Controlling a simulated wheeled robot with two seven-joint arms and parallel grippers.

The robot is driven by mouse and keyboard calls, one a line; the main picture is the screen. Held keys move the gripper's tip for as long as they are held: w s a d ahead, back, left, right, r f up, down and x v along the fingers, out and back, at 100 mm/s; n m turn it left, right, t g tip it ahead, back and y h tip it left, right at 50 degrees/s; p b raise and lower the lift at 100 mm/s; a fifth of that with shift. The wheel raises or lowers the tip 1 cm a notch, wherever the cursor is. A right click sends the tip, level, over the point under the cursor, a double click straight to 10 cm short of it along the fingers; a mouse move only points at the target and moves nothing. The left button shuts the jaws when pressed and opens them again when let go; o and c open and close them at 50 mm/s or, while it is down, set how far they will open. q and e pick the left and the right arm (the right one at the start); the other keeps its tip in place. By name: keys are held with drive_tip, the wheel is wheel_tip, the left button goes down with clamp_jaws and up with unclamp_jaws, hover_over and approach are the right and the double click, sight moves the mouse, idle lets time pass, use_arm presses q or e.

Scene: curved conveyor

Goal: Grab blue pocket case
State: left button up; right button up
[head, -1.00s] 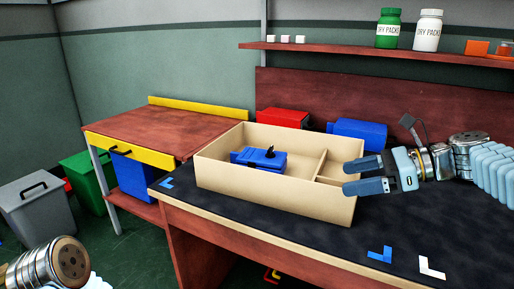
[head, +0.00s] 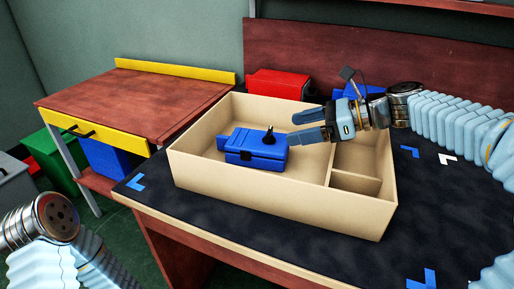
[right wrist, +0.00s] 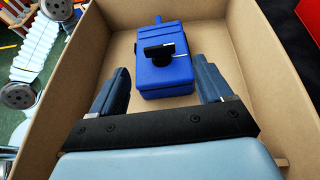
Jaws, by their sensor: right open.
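The blue pocket case (head: 256,150) lies in the large left compartment of a tan divided box (head: 270,200). It has a black knob-like part on top and a dark latch on its front side. My right gripper (head: 291,127) is open and empty, above the box just right of the case. In the right wrist view the case (right wrist: 165,75) lies ahead, centred between the spread fingers (right wrist: 163,90), with no contact visible. Of my left arm, only links show at the lower left; its gripper is out of view.
The box stands on a dark-topped workbench (head: 160,205). A red case (head: 278,84) and a blue one (head: 352,92) stand behind it. The box's dividers (head: 329,168) rise right of the case. A side table (head: 130,100) with a yellow drawer stands at left.

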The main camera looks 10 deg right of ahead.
sight(271, 133)
drive_tip(key=x, duration=0.5)
drive_tip(key=shift+w+a, duration=0.2)
drive_tip(key=shift+a, duration=0.2)
clamp_jaws()
